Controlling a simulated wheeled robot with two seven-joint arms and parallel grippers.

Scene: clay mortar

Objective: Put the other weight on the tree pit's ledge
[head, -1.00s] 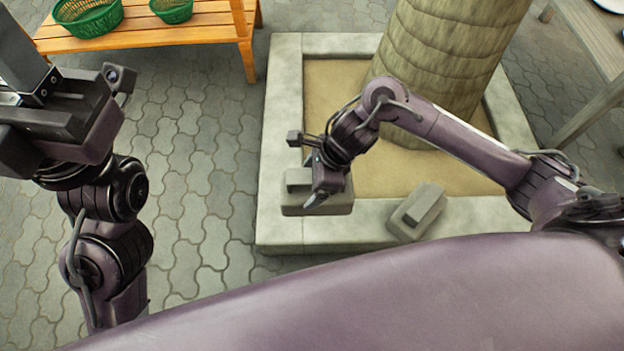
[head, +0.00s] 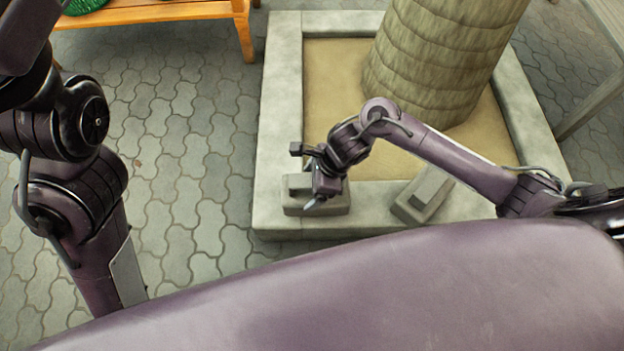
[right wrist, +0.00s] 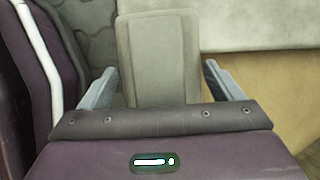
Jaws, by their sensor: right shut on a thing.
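A grey stepped weight (head: 330,203) is at the front left corner of the tree pit's stone ledge (head: 275,221). My right gripper (head: 318,190) is shut on its upper block, which shows between the two fingers in the right wrist view (right wrist: 158,55). I cannot tell whether the weight's underside touches the ledge. A second grey weight (head: 424,194) rests, turned at an angle, on the front ledge to the right, apart from the held one. My left arm is at the left of the head view; its gripper is out of frame.
The tree trunk (head: 440,60) rises from the sandy pit (head: 335,80) behind my right arm. A wooden bench (head: 150,14) with a green basket stands at the upper left. Paving (head: 180,170) lies open left of the ledge. A grey table leg (head: 590,110) is at the right.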

